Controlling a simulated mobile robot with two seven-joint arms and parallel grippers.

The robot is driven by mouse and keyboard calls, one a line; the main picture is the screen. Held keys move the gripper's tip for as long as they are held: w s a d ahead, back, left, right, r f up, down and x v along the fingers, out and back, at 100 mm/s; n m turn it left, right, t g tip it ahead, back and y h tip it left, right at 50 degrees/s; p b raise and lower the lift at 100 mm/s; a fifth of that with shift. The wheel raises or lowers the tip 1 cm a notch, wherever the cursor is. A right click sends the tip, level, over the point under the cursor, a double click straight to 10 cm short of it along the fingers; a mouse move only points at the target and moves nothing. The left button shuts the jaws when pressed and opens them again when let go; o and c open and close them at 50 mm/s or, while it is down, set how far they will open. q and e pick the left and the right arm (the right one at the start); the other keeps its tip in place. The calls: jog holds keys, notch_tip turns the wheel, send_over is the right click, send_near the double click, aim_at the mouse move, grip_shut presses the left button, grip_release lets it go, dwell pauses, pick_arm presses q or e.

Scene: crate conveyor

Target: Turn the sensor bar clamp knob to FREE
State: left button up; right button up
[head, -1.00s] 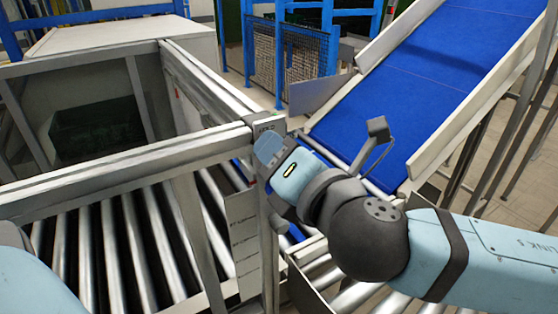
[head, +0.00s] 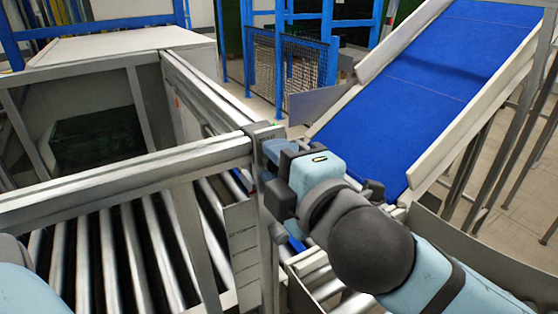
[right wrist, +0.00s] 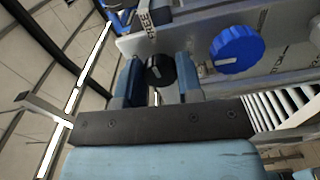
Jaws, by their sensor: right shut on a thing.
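In the right wrist view, a black round knob (right wrist: 160,70) with a pale mark on its face sits on a grey metal bar. A small tag reading FREE (right wrist: 148,24) is just above it, seen tilted. My right gripper (right wrist: 158,84) has one blue-grey finger on each side of the black knob and is shut on it. In the head view, my right gripper (head: 274,158) is at the corner post of the frame, and its own hand hides the knob there. My left gripper is out of view.
A larger blue knob (right wrist: 237,50) is on the same bar, right of the black one. In the head view, the metal frame (head: 110,188) stands over rollers (head: 110,250) at left. A blue belt ramp (head: 420,85) rises behind my right arm.

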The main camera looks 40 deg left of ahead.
jog(key=shift+m, duration=0.4)
jog(key=o, duration=0.9)
jog(key=b+v, duration=0.2)
jog(key=v, duration=1.1)
jog(key=shift+s+d, duration=0.15)
jog(key=shift+d, duration=0.2)
